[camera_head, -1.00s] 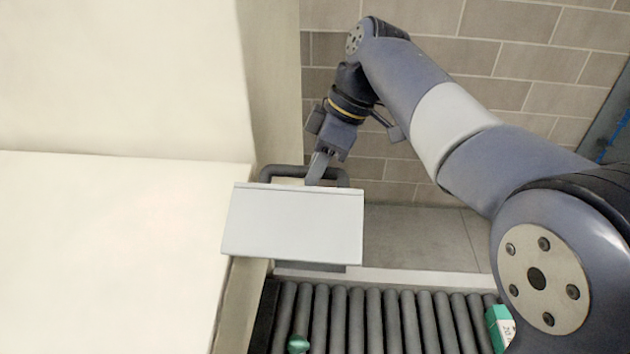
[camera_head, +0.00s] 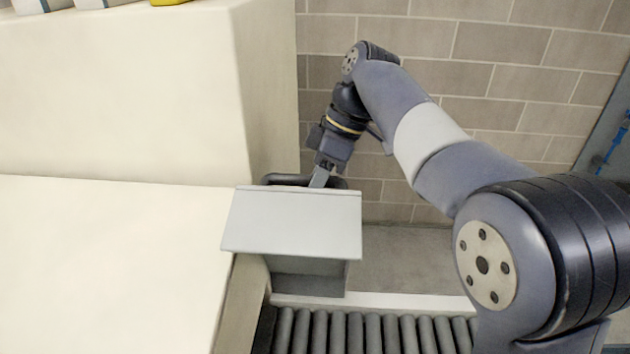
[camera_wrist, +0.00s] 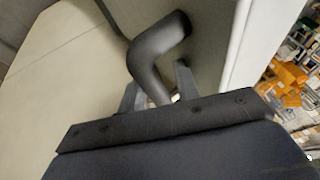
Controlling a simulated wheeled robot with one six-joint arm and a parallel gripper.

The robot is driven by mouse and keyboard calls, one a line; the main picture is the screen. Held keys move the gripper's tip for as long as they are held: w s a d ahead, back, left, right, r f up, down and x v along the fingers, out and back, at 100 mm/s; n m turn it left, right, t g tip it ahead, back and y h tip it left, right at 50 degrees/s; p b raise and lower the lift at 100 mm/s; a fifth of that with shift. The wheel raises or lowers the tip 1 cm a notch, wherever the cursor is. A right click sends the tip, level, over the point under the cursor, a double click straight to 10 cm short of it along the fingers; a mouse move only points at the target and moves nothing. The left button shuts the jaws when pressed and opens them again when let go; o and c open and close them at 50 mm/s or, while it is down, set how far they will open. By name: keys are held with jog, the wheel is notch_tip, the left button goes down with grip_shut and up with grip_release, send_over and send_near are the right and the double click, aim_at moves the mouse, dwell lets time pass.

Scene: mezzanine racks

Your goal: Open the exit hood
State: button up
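My gripper (camera_head: 319,180) reaches down to this handle. In the wrist view my gripper's fingers (camera_wrist: 158,86) stand apart, one on each side of the handle bar, with narrow gaps seeming to show beside it. Firm contact cannot be made out. The fingertips are partly hidden behind the hood in the head view.
A cream block with a low ledge (camera_head: 110,250) fills the left side, close to the hood. Conveyor rollers (camera_head: 380,332) run to the right in front. A brick wall (camera_head: 480,45) stands behind. Cluttered shelves with orange items (camera_wrist: 290,80) show in the wrist view.

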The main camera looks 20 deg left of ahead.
jog(key=shift+o, duration=0.8)
jog(key=shift+s+r, duration=0.2)
jog(key=shift+r, duration=0.05)
jog(key=shift+r, duration=0.1)
jog(key=shift+v, duration=3.7)
jog(key=shift+c, duration=0.4)
